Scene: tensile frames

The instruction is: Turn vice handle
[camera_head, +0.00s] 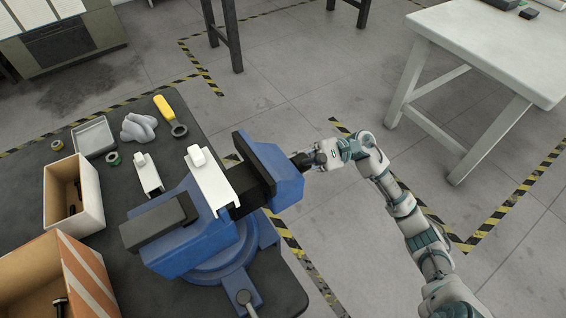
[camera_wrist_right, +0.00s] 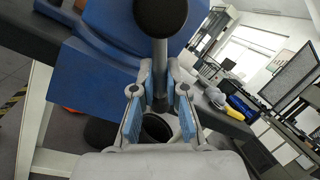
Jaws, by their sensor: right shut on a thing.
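The blue vice (camera_head: 277,172) is mounted at the right edge of the dark workbench. A white channel-shaped piece (camera_head: 216,188) sits between its jaws. My right gripper (camera_head: 312,159) is at the vice's right end and is shut on the vice handle. In the right wrist view, the handle's metal rod (camera_wrist_right: 160,58) with a round black knob (camera_wrist_right: 160,14) runs down between the blue-padded fingers of my gripper (camera_wrist_right: 160,92). The handle is mostly hidden by my gripper in the head view. My left gripper is not in view.
On the dark bench (camera_head: 112,213) lie a second white channel piece (camera_head: 149,176), a yellow-handled tool (camera_head: 168,112), a grey tray (camera_head: 94,138) and open boxes (camera_head: 88,188). A white table (camera_head: 490,45) stands at upper right. Open floor lies around my right arm.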

